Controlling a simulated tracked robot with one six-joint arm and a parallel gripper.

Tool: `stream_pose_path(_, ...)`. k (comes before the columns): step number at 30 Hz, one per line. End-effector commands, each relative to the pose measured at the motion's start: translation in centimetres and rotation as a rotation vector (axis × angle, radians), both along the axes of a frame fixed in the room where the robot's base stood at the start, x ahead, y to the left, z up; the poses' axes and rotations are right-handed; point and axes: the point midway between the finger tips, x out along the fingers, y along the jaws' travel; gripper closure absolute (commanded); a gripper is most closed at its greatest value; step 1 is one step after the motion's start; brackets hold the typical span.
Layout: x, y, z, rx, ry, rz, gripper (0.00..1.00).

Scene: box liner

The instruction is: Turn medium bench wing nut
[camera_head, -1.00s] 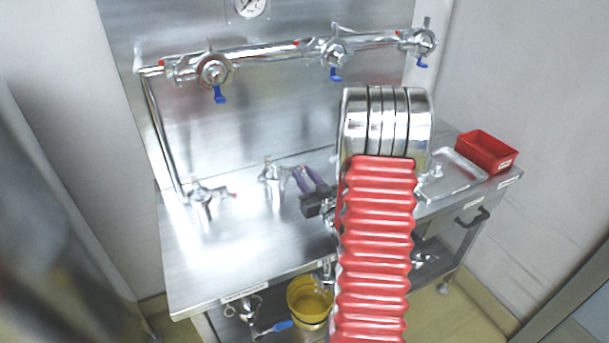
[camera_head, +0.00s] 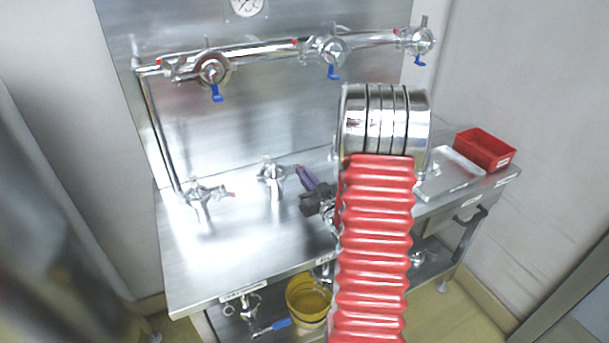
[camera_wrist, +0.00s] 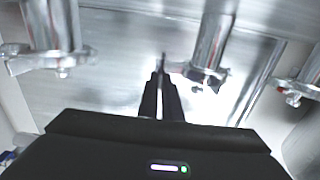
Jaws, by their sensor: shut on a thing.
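The bench carries steel clamp fittings with wing nuts. The middle one (camera_head: 270,174) stands just left of my gripper (camera_head: 301,170) in the head view. Purple-looking fingers reach toward its red-marked wing. In the wrist view, the dark fingers of my gripper (camera_wrist: 163,75) are together, with their tips at the left side of the middle clamp (camera_wrist: 206,74), where its wing nut sticks out. They are shut on the wing, though the tips hide most of it. Another bench fitting (camera_head: 204,195) stands to the left, apart from my gripper.
Valves with blue handles (camera_head: 216,91) line the wall pipe. A red bin (camera_head: 486,150) and a clear tray (camera_head: 450,173) sit at the bench's right end. A yellow bucket (camera_head: 308,300) is on the shelf below. My red-sleeved arm covers the bench's middle right.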

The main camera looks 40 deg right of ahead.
Motion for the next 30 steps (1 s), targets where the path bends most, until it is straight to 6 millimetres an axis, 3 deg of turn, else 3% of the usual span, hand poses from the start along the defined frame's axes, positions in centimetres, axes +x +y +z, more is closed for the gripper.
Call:
stream_pose_path(11, -0.1, -0.3, 0.0, 0.163, -0.048, -0.001, 1.0)
stream_pose_path(30, -0.4, -1.1, -0.5, 0.725, -0.212, -0.003, 1.0)
